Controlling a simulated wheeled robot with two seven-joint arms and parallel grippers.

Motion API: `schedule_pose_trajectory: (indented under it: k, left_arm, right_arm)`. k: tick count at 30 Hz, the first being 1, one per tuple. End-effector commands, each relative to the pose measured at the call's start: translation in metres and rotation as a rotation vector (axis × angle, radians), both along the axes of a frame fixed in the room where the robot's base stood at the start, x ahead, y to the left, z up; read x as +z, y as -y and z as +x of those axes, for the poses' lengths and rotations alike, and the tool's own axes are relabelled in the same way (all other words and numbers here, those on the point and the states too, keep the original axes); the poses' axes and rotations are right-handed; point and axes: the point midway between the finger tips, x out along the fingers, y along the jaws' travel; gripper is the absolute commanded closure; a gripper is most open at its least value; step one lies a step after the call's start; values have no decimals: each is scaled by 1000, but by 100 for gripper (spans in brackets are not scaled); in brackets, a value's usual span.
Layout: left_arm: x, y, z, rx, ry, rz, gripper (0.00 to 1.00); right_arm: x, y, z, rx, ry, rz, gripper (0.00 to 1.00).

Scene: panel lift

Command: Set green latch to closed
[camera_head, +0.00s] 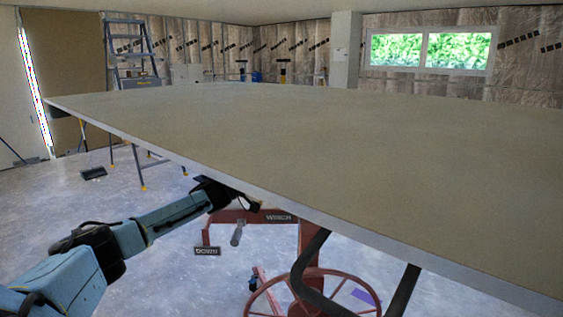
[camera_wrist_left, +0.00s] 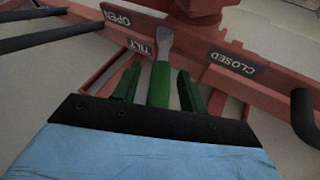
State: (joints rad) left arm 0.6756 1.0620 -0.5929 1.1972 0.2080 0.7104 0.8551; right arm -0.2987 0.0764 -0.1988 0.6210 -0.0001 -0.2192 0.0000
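The green latch (camera_wrist_left: 159,85) has a green grip and a grey metal shank. In the left wrist view it lies between the two dark green fingers of my left gripper (camera_wrist_left: 158,88), with a gap on each side. The gripper is open around it. The latch's shank meets the red bar just right of the TILT label (camera_wrist_left: 140,46), between the OPEN label (camera_wrist_left: 117,18) and the CLOSED label (camera_wrist_left: 233,64). In the head view my left gripper (camera_head: 251,205) is under the panel's near edge, and the latch cannot be made out. My right gripper is not in view.
A large tan panel (camera_head: 300,130) lies on the red lift and overhangs my left gripper. The lift has WINCH (camera_head: 279,217) and DOWN (camera_head: 207,251) labels and a red wheel (camera_head: 335,284). A dark curved bar (camera_wrist_left: 303,118) is at the right in the wrist view. A ladder (camera_head: 132,50) stands behind.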

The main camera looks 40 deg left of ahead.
Motion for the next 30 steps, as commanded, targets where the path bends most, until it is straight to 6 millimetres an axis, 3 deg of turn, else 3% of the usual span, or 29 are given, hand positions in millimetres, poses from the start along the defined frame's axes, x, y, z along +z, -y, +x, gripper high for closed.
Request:
schedule_pose_trajectory:
  k: [11, 30]
  left_arm:
    - [-4, -4, -7, 2, -1, 2, 58]
    - [-41, -50, -83, 1, -4, 3, 58]
  right_arm:
    - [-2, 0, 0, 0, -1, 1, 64]
    - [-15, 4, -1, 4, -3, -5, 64]
